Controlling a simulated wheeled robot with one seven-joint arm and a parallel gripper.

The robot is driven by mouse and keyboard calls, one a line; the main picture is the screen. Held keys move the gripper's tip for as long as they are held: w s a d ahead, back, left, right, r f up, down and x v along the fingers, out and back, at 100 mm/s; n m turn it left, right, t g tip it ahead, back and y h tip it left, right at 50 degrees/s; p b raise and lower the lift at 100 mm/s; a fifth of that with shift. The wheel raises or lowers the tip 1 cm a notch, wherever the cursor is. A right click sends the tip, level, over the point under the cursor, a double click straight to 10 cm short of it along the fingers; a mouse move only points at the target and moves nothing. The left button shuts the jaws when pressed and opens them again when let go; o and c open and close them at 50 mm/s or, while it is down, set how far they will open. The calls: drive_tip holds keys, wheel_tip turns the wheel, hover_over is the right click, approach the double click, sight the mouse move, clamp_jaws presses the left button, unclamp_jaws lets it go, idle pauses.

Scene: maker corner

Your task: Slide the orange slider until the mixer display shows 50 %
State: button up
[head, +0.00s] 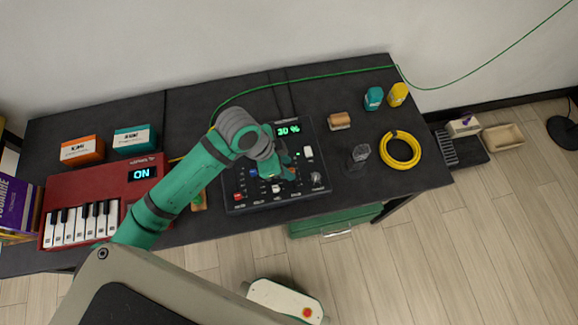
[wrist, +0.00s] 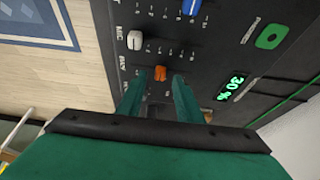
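The black mixer (head: 304,128) lies on the dark table; its display (head: 288,129) reads 30 % in green. The display also shows in the wrist view (wrist: 234,87), turned on its side. The orange slider (wrist: 160,73) stands in its slot in the wrist view; in the head view my arm and gripper hide it. My gripper (wrist: 158,80) is over the mixer with its two green fingers apart. The orange slider shows between and just beyond the fingertips, with a gap on both sides. Whether the tips reach down beside the knob is unclear.
Other mixer controls stand close by: a white slider (wrist: 135,40), a blue slider (wrist: 191,7) and a green oval button (wrist: 270,36). A red keyboard (head: 118,181) lies left of the mixer. A dark glass-like object (head: 358,157) and a yellow cable coil (head: 400,149) are to its right.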

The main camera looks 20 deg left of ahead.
drive_tip(key=shift+x, duration=0.9)
drive_tip(key=shift+a, duration=0.1)
drive_tip(key=shift+s, duration=0.1)
clamp_jaws()
drive_tip(key=shift+w+a, duration=0.35)
drive_tip(key=shift+w, duration=0.3)
drive_tip(key=shift+w+a, duration=0.35)
drive_tip(key=shift+w, duration=0.3)
drive_tip(key=shift+c, duration=0.6)
unclamp_jaws()
drive_tip(key=shift+o, duration=0.6)
drive_tip(key=shift+d, duration=0.2)
drive_tip(key=shift+s+a+r, duration=0.1)
drive_tip(key=shift+a+r, duration=0.2)
drive_tip(key=shift+a, duration=0.1)
drive_tip(key=v, duration=1)
drive_tip(key=shift+d, duration=0.3)
